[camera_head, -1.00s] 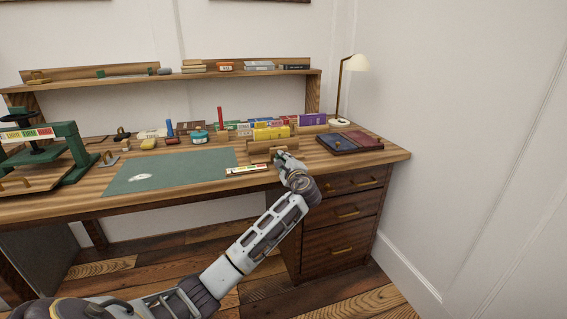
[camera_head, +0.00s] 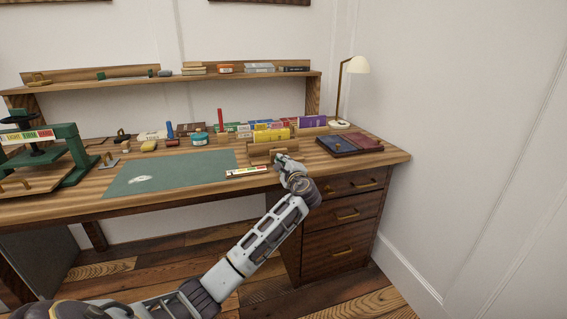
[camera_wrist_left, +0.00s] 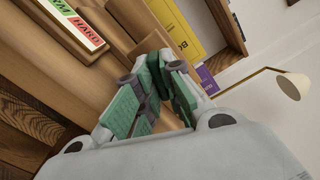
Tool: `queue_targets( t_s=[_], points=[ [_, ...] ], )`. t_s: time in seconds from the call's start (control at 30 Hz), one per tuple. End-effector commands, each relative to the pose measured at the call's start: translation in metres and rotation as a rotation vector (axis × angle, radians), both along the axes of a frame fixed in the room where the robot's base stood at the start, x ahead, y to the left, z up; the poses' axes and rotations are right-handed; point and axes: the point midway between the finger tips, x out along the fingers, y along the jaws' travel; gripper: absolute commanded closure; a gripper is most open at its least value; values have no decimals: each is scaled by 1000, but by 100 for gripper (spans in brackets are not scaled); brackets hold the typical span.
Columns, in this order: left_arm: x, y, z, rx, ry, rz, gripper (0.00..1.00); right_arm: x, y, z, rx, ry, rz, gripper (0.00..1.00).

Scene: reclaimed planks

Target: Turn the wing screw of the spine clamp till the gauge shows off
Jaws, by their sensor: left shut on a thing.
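The spine clamp (camera_head: 258,155) is a low wooden block at the right of the desk, holding a yellow book (camera_head: 271,134). Its gauge (camera_head: 247,171) is a pale strip with coloured fields in front of it. In the left wrist view the gauge (camera_wrist_left: 75,20) shows green and red fields, the red reading HARD; I cannot make out a pointer. My left gripper (camera_head: 278,158) is at the clamp's front right. In the wrist view its green-padded fingers (camera_wrist_left: 160,88) are closed at the clamp, on what appears to be the wing screw, which they mostly hide. My right gripper is not in view.
A green mat (camera_head: 170,174) lies left of the clamp. A green press (camera_head: 72,150) stands at the far left. A row of books is behind the clamp.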

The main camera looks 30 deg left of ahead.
Motion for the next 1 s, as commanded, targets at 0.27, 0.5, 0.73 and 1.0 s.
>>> queue_targets(
  t_s=[0.27, 0.5, 0.73, 1.0],
  points=[
    [0, -1, -2, -104, -115, 0, 100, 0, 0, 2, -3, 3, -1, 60],
    [0, -1, -3, -233, -265, 1, 100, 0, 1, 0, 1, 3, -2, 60],
    [0, -1, -3, -360, -413, 0, 100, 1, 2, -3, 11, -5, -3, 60],
    [0, -1, -3, -466, -540, 1, 100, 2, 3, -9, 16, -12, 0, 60]
  ],
)
